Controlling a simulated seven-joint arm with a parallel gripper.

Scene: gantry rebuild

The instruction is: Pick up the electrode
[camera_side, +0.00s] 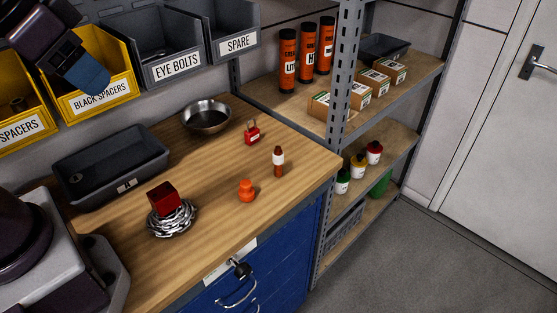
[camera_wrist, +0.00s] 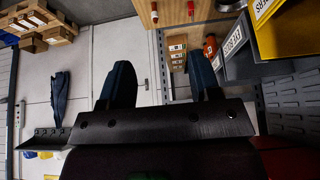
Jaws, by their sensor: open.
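No thing is plainly marked as an electrode. Several orange tubes with black caps and letters (camera_side: 288,62) stand upright on the upper shelf in the side view; one orange tube shows in the wrist view (camera_wrist: 209,45), partly behind a finger. A small brown-red bottle-like thing with a white band (camera_side: 278,161) stands upright on the bench. I cannot tell which of these is the electrode. My gripper (camera_wrist: 160,82) is open with nothing between its blue fingers. In the side view a blue fingertip (camera_side: 94,79) shows high in front of a yellow bin, apart from the tubes and bench things.
The wooden bench (camera_side: 222,238) holds a dark tray (camera_side: 110,168), a metal bowl (camera_side: 206,117), a red padlock (camera_side: 252,132), an orange knob-like thing (camera_side: 247,190) and a red block (camera_side: 163,196) on a chain coil (camera_side: 172,220). Labelled bins (camera_side: 165,45) hang behind. A shelf post (camera_side: 345,80) stands beside the tubes.

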